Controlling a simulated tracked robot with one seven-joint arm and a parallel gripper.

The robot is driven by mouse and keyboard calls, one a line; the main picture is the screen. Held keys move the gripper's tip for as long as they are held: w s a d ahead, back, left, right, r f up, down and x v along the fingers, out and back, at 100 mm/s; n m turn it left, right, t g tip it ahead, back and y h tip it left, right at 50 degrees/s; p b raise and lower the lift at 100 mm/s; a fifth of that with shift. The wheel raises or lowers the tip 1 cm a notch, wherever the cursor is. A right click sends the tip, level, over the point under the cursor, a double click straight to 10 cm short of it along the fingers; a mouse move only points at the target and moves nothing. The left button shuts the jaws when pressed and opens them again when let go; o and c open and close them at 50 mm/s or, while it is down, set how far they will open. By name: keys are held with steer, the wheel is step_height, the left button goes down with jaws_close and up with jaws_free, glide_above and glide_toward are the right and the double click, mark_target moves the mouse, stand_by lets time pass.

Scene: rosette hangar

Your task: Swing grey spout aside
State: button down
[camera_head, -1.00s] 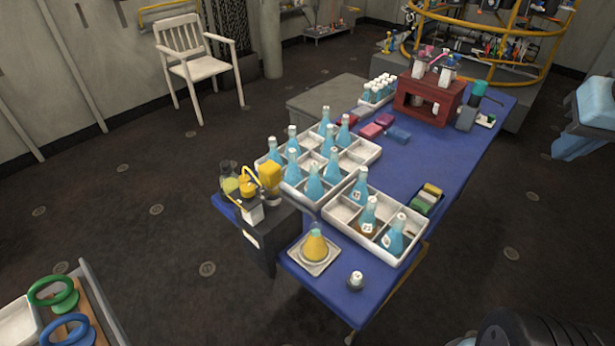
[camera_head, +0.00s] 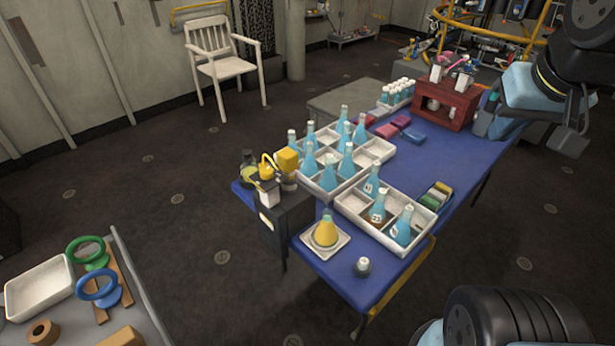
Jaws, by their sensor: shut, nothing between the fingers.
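A conical flask with yellow liquid (camera_head: 325,234) stands on a pale square tray (camera_head: 341,243) just right of the box. My gripper (camera_head: 571,143) is at the upper right, shut and empty, pointing down, far from the dispenser and apart from it.
White divided crates (camera_head: 346,205) with blue bottles stand right of and behind the dispenser. A small white-capped jar (camera_head: 362,267) is near the front edge. A red rack (camera_head: 447,106) stands at the back. A side bench (camera_head: 165,315) with coloured rings is lower left.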

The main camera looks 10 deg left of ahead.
steer(key=w+a+f+n+g, duration=0.1)
steer(key=w+a+f+n, duration=0.1)
steer(key=w+a+n, duration=0.4)
steer(key=w+a+f+n+g, duration=0.2)
steer(key=w+a+f+n, duration=0.1)
steer(key=a+n, duration=0.6)
steer(key=s+a+f+n, duration=0.1)
steer(key=a+f+n, duration=0.4)
steer(key=a+n, duration=0.35)
steer(key=s+a+f+n, duration=0.1)
steer(key=a+f+n, duration=0.3)
steer(key=a+n, duration=0.4)
steer(key=h, duration=0.1)
glide_toward(306, 188)
step_height(306, 188, down, 6)
steer(key=s+d, duration=0.1)
steer(key=s, duration=0.1)
steer(key=shift+w+d+f+m+g, duration=0.2)
steer(key=shift+w+d+f, duration=0.05)
steer(key=shift+w, duration=0.2)
steer(key=shift+w+d+f+m+g, duration=0.15)
steer(key=shift+w+d+f+g, duration=0.1)
steer(key=shift+w, duration=0.2)
